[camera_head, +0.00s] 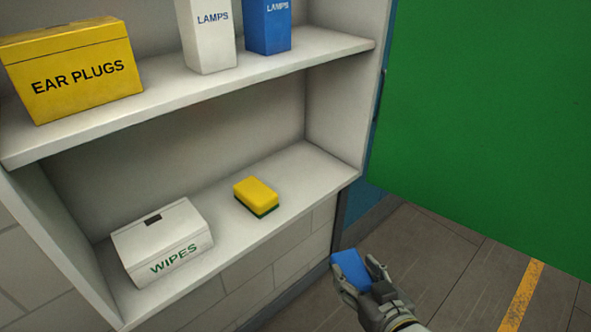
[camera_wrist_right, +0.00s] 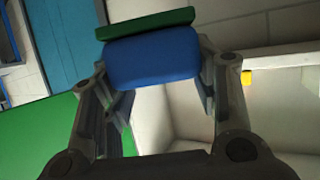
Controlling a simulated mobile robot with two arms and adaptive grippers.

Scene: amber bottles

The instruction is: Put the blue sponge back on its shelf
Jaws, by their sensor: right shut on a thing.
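The blue sponge (camera_head: 350,268) is in my right gripper (camera_head: 366,274), low in front of the shelf unit's right edge in the head view. In the right wrist view the sponge (camera_wrist_right: 152,62) shows a blue body and a dark green layer, between the two fingers of the gripper (camera_wrist_right: 158,75). The lower shelf (camera_head: 300,170) holds a yellow sponge (camera_head: 257,195) with a green underside. Bare shelf lies to the right of the yellow sponge. My left gripper is not in view.
A white wipes box (camera_head: 162,240) stands left of the yellow sponge. The upper shelf (camera_head: 330,45) bears a yellow ear plugs box (camera_head: 75,70), a white lamps box (camera_head: 207,40) and a blue lamps box (camera_head: 268,28). A green panel (camera_head: 490,120) is at right.

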